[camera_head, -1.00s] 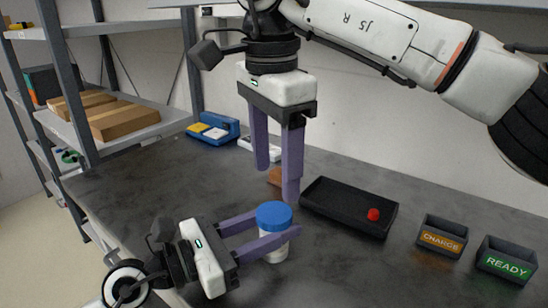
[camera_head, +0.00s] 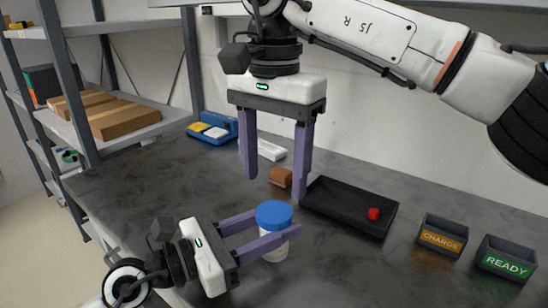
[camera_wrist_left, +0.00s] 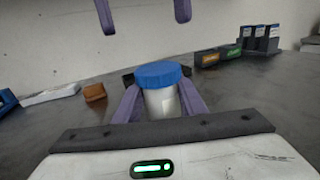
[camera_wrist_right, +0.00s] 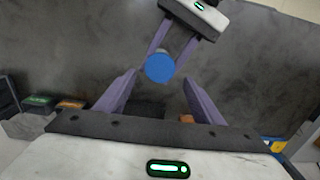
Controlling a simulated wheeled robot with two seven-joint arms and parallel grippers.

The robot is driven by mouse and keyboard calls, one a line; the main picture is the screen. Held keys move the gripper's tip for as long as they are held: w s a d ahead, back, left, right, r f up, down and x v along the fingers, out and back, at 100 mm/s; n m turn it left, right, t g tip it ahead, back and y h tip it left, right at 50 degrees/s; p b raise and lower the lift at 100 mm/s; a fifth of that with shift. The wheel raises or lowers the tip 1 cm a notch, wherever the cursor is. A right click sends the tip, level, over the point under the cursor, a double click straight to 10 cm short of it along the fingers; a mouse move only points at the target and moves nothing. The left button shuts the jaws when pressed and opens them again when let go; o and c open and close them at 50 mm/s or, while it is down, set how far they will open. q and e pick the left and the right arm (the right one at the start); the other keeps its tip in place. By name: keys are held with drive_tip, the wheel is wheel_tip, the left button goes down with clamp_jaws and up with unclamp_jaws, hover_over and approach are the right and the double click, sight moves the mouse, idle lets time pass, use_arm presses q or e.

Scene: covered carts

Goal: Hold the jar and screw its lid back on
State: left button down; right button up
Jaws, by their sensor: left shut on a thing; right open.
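The jar (camera_head: 275,250) is white and stands upright on the dark table. It also shows in the left wrist view (camera_wrist_left: 161,103). The blue lid (camera_head: 273,213) sits on top of the jar; whether it is screwed tight cannot be told. My left gripper (camera_head: 277,230) is shut around the jar's body from the left, below the lid. My right gripper (camera_head: 275,185) points down, open and empty, above and behind the jar. In the right wrist view the blue lid (camera_wrist_right: 159,67) lies beyond and between the open fingers, apart from them.
A black tray (camera_head: 330,215) with a small red object (camera_head: 374,214) lies right of the jar. Bins marked CHARGE (camera_head: 442,238) and READY (camera_head: 506,263) stand farther right. A brown block (camera_head: 280,177) and a blue holder (camera_head: 212,129) are behind. Shelving stands at left.

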sight(276, 211)
wheel_tip(276, 211, down, 6)
drive_tip(key=shift+f, duration=0.1)
idle(0.4)
drive_tip(key=c, duration=1.1)
drive_tip(key=shift+o, duration=0.2)
drive_tip(key=m, duration=1.2)
drive_tip(key=shift+d, duration=0.1)
